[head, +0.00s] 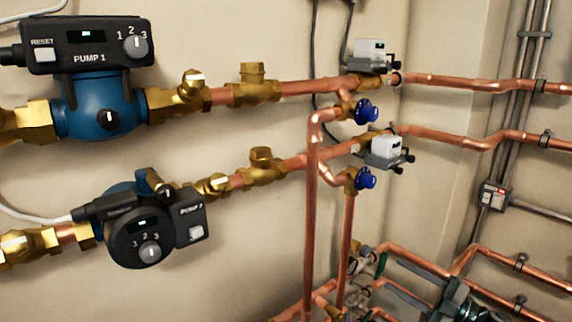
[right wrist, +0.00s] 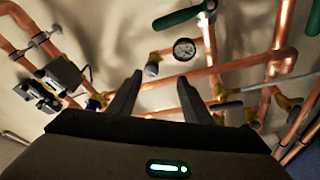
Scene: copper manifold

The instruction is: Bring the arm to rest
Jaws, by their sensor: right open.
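My right gripper (head: 392,273) shows low at the right of the head view. Its two grey fingers point left in front of the lower copper pipes. In the right wrist view the same gripper (right wrist: 159,82) has its dark fingers spread apart with nothing between them. Copper pipes and valves lie beyond the fingertips. I cannot tell how far the fingertips are from the pipes. My left gripper is in neither view.
Pump 1 (head: 98,105) and pump 2 (head: 150,237) sit on copper pipes at the left wall. Blue-knobbed valves (head: 366,111) are mid-picture. A gauge (right wrist: 184,49) and green handle (right wrist: 184,16) show beyond my right gripper. Pipes crowd the lower right corner.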

